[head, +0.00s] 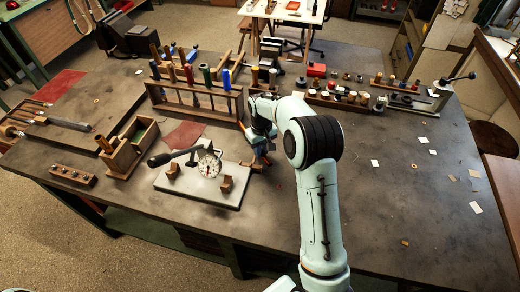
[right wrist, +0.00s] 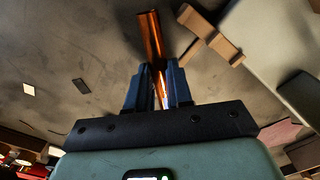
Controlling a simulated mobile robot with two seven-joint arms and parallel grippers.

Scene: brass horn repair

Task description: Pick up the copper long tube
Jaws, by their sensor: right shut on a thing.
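The copper long tube (right wrist: 151,36) shows in the right wrist view as a shiny orange-brown rod. My right gripper (right wrist: 158,76) is shut on it, with the tube's lower end between the two blue fingers and the rest extending past the fingertips. In the head view my right gripper (head: 262,152) is low over the bench, just right of the white plate with the dial gauge. My arm hides most of the tube there. I cannot tell whether the tube touches the bench. My left gripper is not in view.
A white plate (head: 190,187) with a dial gauge and wooden blocks stands left of the gripper. A wooden rack (head: 195,97) with several coloured-handled tools is behind it. A wooden box (head: 122,158) with a brass-coloured tube stands at left. The bench's right side is mostly clear, with scattered paper scraps.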

